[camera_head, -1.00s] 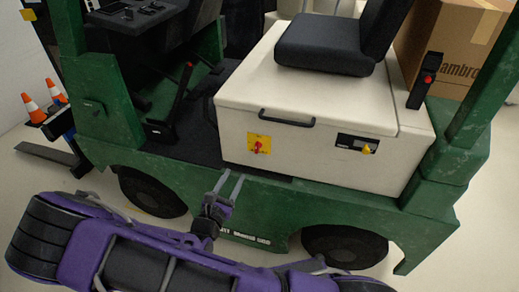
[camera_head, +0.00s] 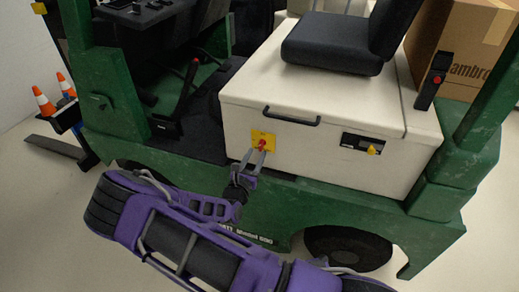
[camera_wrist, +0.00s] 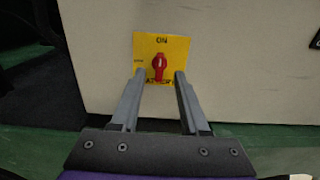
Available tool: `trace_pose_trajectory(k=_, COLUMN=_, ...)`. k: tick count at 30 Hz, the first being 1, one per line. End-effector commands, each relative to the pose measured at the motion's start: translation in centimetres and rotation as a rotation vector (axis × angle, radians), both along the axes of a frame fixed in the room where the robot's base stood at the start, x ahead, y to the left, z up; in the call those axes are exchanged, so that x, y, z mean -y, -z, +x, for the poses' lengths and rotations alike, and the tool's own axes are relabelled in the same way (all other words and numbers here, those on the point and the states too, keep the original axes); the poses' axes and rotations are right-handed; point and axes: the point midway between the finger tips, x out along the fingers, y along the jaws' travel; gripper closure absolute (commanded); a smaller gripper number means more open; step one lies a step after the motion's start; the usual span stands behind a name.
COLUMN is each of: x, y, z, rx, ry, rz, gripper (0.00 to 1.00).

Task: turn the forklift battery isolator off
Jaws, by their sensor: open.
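The battery isolator is a red rotary handle (camera_wrist: 158,65) on a yellow plate (camera_wrist: 177,46) marked ON at the top, fixed to the cream battery cover. In the wrist view the handle stands upright, pointing toward ON. In the head view the yellow plate (camera_head: 264,135) is on the left part of the cover's front. My gripper (camera_wrist: 157,78) is open, its two fingers reaching toward the plate, one tip on each side of the handle's lower part. It also shows in the head view (camera_head: 256,154), just below the plate. I cannot tell whether a finger touches the handle.
The green forklift body (camera_head: 400,225) lies below. A lever with a red tip (camera_head: 185,100) stands at left.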

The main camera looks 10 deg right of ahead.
Motion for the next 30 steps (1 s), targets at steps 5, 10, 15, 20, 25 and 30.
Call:
trace_pose_trajectory(k=5, x=1.4, y=0.0, z=2.4, rx=0.002, ry=0.001, rz=0.000, gripper=0.55)
trace_pose_trajectory(k=10, x=2.0, y=0.0, z=3.4, rx=-0.001, ry=0.000, rz=0.000, gripper=0.55)
trace_pose_trajectory(k=15, x=2.1, y=0.0, z=3.6, rx=-0.001, ry=0.000, rz=-0.001, gripper=0.55)
trace_pose_trajectory(k=20, x=2.1, y=0.0, z=3.6, rx=0.000, ry=0.000, rz=0.000, gripper=0.60)
trace_pose_trajectory(k=25, x=2.1, y=0.0, z=3.5, rx=0.000, ry=0.000, rz=0.000, gripper=0.91)
trace_pose_trajectory(k=30, x=2.1, y=0.0, z=3.5, rx=0.000, ry=0.000, rz=0.000, gripper=1.00)
